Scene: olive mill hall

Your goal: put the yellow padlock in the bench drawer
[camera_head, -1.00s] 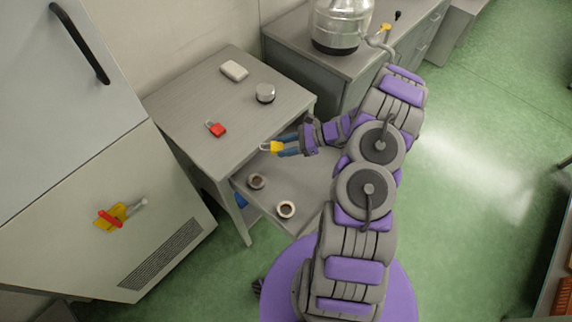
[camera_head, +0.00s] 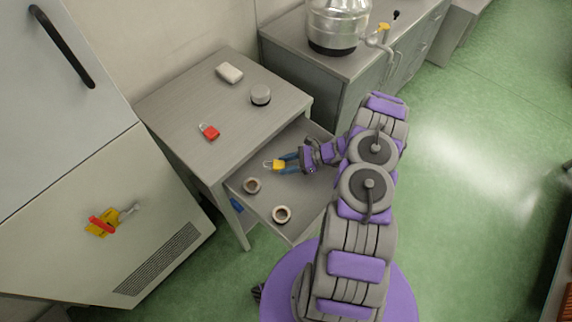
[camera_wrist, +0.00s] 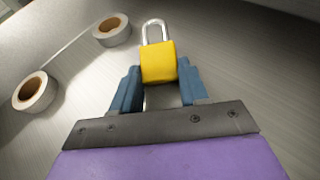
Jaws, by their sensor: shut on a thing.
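The yellow padlock (camera_head: 278,165) is between the fingertips of my gripper (camera_head: 288,162), which is shut on it. In the wrist view the padlock (camera_wrist: 158,62) has its silver shackle pointing away from my gripper (camera_wrist: 157,80). The bench drawer (camera_head: 258,207) is pulled open, and my gripper and the padlock are over its inside. I cannot tell whether the padlock touches the drawer floor. Two tape rolls lie in the drawer, one at its left (camera_head: 252,186) and one near its front (camera_head: 282,214).
On the bench top (camera_head: 180,120) are a red padlock (camera_head: 210,132), a round silver-sided tin (camera_head: 260,95) and a white block (camera_head: 229,73). A steel vessel (camera_head: 338,25) stands on the back counter.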

